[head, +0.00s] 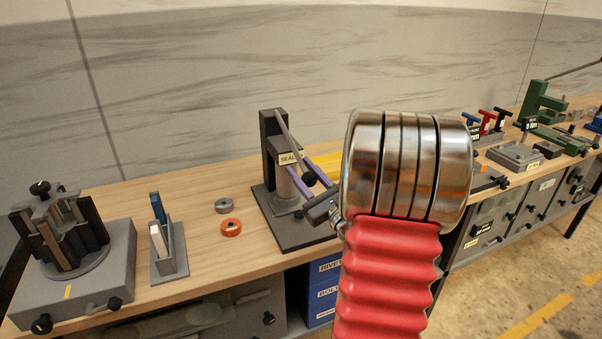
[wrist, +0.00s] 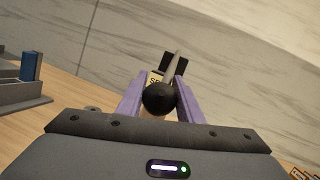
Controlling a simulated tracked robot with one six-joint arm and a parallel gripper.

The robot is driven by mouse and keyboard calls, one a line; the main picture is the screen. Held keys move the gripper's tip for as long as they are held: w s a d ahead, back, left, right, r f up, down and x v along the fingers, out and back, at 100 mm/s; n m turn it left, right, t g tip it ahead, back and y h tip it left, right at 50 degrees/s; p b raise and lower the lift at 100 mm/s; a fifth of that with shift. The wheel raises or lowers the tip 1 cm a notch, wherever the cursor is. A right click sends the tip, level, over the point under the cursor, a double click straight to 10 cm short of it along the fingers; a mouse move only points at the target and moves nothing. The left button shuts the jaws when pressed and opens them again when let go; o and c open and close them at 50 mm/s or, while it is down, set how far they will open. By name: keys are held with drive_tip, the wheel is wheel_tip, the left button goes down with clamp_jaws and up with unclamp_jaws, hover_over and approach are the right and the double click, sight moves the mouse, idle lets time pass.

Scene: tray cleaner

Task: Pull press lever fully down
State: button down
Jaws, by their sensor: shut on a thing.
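In the wrist view the black knob (wrist: 159,99) sits between the two purple fingers of my gripper (wrist: 152,93). The gripper is shut on the lever at its knob end; the exact contact is partly hidden. In the head view my gripper (head: 305,177) is partly hidden by my arm.
An orange ring (head: 231,228) and a grey ring (head: 222,206) lie left of the press. A grey holder (head: 170,255) and a clamp fixture (head: 66,245) stand further left. A green press (head: 541,105) and red, blue and black handled tools (head: 487,120) are at the right.

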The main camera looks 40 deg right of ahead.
drive_tip(key=shift+w+a+r, duration=0.15)
drive_tip(key=shift+w+a, duration=0.1)
drive_tip(key=c, duration=1.5)
unclamp_jaws()
drive_tip(key=shift+o, duration=1.1)
drive_tip(key=shift+d, duration=0.1)
drive_tip(key=shift+s, duration=0.1)
drive_tip(key=v, duration=1.3)
drive_tip(key=shift+s+f, duration=0.3)
drive_tip(key=shift+c, duration=0.4)
